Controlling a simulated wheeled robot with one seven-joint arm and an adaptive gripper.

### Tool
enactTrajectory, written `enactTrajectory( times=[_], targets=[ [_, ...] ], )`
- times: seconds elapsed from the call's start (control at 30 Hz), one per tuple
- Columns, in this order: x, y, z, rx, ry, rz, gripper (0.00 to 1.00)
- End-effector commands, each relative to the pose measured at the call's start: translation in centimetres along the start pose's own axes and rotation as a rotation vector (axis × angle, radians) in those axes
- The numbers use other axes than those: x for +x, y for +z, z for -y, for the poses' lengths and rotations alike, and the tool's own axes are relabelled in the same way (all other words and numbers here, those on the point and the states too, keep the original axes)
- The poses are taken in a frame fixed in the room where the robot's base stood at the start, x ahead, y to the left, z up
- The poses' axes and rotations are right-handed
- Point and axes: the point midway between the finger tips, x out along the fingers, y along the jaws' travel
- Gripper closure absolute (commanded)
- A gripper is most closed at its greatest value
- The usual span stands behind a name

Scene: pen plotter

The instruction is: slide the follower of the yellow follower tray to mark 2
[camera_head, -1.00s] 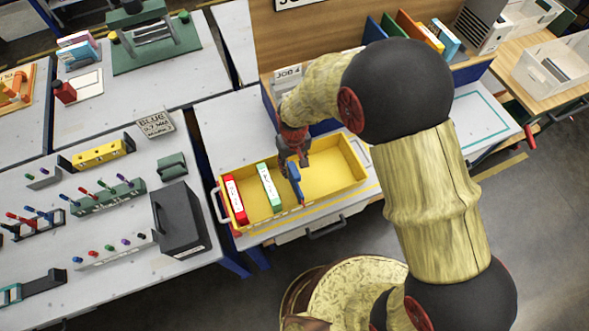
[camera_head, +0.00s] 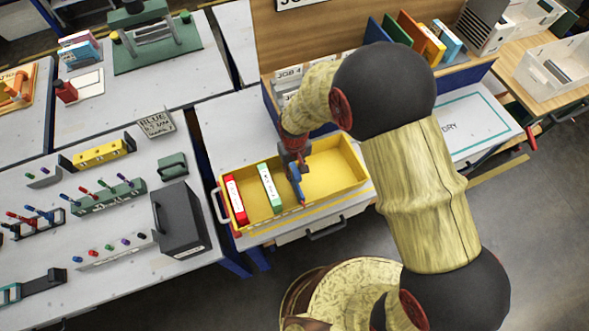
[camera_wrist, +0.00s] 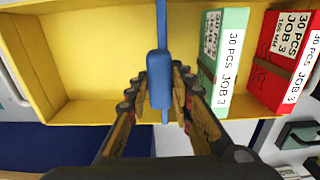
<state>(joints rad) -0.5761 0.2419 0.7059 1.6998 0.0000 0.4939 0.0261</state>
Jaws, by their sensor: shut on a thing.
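The yellow follower tray (camera_head: 345,183) lies on the white bench. Its blue follower (camera_head: 296,187) stands across the tray near the middle. My gripper (camera_head: 294,160) reaches down into the tray at the follower. In the wrist view my gripper (camera_wrist: 165,105) is shut on the follower's blue upright grip (camera_wrist: 158,78), with one finger on each side. A green box (camera_wrist: 224,60) and a red box (camera_wrist: 283,62) stand in the tray, left of the follower in the head view. A gap separates the follower from the green box. The mark numbers cannot be read.
The tray is empty right of the follower in the head view. A wooden board with upright coloured folders (camera_head: 412,35) stands behind the bench. A dark grey box (camera_head: 180,220) stands on the left bench. A drawer handle (camera_head: 328,232) sticks out below the tray.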

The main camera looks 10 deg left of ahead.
Motion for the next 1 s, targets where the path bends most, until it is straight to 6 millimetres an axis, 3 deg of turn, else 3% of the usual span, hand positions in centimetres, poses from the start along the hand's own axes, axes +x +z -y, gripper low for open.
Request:
enactTrajectory(
  times=[0.3, 0.8, 1.0],
  targets=[
    [0.0, 0.0, 0.0, 0.000, 0.000, 0.000, 1.00],
    [0.0, 0.0, 0.1, 0.000, 0.000, 0.000, 1.00],
    [0.0, -0.1, 2.4, -0.004, 0.000, 0.000, 1.00]
  ],
)
